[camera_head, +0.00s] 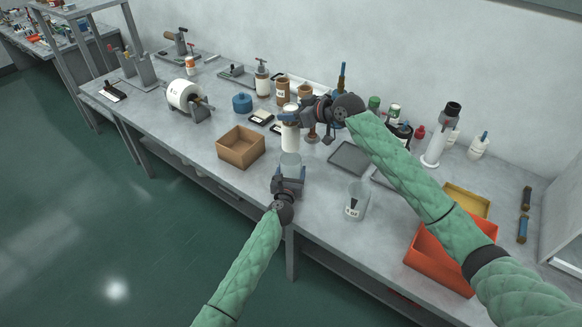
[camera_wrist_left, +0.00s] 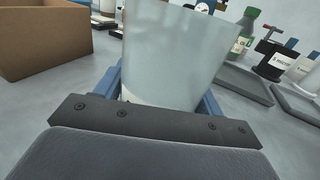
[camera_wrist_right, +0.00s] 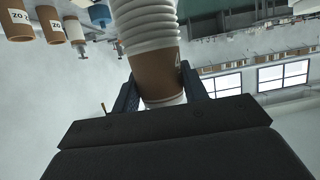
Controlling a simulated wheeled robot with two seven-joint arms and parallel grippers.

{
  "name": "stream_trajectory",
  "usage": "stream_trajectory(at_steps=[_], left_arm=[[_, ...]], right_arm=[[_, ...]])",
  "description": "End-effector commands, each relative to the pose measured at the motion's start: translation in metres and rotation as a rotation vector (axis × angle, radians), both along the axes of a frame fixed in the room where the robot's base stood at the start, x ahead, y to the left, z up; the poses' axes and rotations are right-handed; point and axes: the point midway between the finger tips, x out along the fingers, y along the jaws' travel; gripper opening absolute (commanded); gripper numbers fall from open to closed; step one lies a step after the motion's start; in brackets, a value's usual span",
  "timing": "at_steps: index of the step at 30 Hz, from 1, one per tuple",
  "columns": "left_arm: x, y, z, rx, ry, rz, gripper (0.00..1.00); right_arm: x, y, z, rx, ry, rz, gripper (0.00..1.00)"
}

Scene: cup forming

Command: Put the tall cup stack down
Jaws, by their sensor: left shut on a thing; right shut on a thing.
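The tall cup stack (camera_head: 290,138) is a column of white ribbed cups with a brown band. My right gripper (camera_head: 292,119) is shut around it. In the right wrist view the brown-banded cup (camera_wrist_right: 160,78) sits between the fingers, with the white ribbed rims beyond it. My left gripper (camera_head: 289,180) is shut on a translucent cup (camera_head: 290,162), which fills the middle of the left wrist view (camera_wrist_left: 175,55). In the head view the stack appears directly behind the translucent cup. I cannot tell whether the stack's lower end touches the table.
An open cardboard box (camera_head: 241,149) stands left of the translucent cup. A clear labelled beaker (camera_head: 356,202) and grey trays (camera_head: 349,158) are to the right. An orange bin (camera_head: 440,262) is at the front right. Brown jars (camera_head: 283,89) and bottles stand behind.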

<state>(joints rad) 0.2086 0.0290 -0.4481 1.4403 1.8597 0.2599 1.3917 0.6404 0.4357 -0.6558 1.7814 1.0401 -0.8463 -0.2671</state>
Motion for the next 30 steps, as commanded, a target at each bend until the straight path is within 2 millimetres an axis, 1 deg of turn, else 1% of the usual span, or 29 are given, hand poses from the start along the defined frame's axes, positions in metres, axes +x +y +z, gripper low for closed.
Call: stream_trajectory(at_steps=[1,3,12,15,18,26,30], left_arm=[[0.000,0.000,0.000,0.000,0.000,0.000,0.47],[0.000,0.000,0.000,0.000,0.000,0.000,0.47],[0.000,0.000,0.000,0.000,0.000,0.000,0.47],[0.000,0.000,0.000,0.000,0.000,0.000,0.47],[0.000,0.000,0.000,0.000,0.000,0.000,0.47],[0.000,0.000,0.000,0.000,0.000,0.000,0.47],[0.000,0.000,0.000,0.000,0.000,0.000,0.47]], right_arm=[[0.000,0.000,-0.011,0.001,0.004,-0.001,0.08],[0.000,0.000,-0.027,0.000,0.006,-0.001,0.08],[0.000,0.000,-0.091,0.001,0.005,-0.001,0.08],[0.000,0.000,-0.108,0.001,0.003,0.000,0.08],[0.000,0.000,-0.120,0.000,0.002,0.000,0.08],[0.000,0.000,-0.135,0.000,0.002,0.001,0.08],[0.000,0.000,-0.153,0.001,0.003,0.001,0.08]])
